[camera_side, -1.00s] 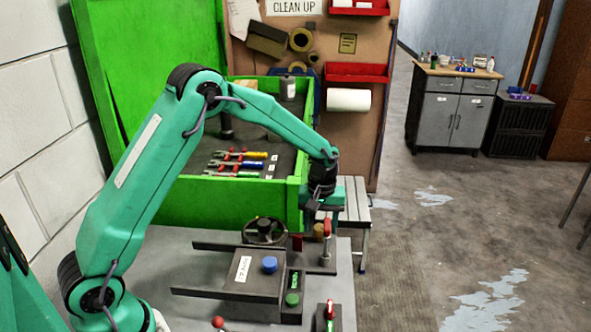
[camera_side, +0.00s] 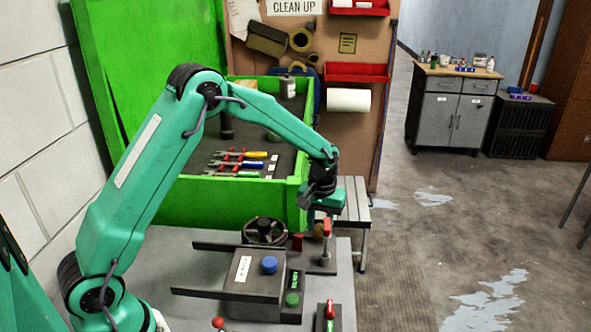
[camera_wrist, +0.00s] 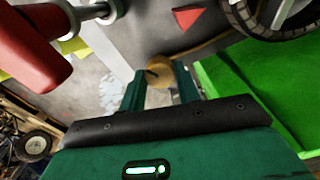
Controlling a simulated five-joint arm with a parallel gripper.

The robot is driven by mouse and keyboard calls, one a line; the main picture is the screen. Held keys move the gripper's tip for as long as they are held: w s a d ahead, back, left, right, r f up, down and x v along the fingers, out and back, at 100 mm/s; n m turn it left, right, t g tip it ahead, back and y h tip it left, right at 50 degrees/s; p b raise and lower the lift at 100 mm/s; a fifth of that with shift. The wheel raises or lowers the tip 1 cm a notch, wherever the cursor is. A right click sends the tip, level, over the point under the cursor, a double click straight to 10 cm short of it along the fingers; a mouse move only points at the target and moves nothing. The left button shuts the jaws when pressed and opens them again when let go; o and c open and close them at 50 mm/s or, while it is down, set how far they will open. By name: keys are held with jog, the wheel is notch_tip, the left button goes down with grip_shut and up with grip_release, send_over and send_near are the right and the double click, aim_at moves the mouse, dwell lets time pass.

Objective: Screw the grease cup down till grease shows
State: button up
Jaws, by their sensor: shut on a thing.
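The grease cup, a brass-coloured round cap, sits at the right side of the machine, beside the red-handled lever. It shows in the side view (camera_side: 318,232), partly hidden by my gripper, and in the wrist view (camera_wrist: 160,73). My gripper (camera_side: 321,219) points down over it. In the wrist view, the two teal fingers (camera_wrist: 160,88) are on either side of the cup and shut on it. A small dark stub shows on the cup's left side. I cannot make out any grease.
A red-handled lever (camera_side: 326,232) stands close to my gripper, and its handle looms left in the wrist view (camera_wrist: 33,52). A dark handwheel (camera_side: 264,231) and a box with a blue knob (camera_side: 269,265) are to the left. A green tool chest (camera_side: 240,195) stands behind.

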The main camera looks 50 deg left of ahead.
aim_at(320, 227)
jog(key=shift+m, duration=1.5)
jog(key=o, duration=1)
jog(key=shift+r, duration=0.1)
notch_tip(320, 227, up, 7)
jog(key=shift+r, duration=0.35)
jog(key=shift+s+r, duration=0.1)
jog(key=shift+r, duration=0.05)
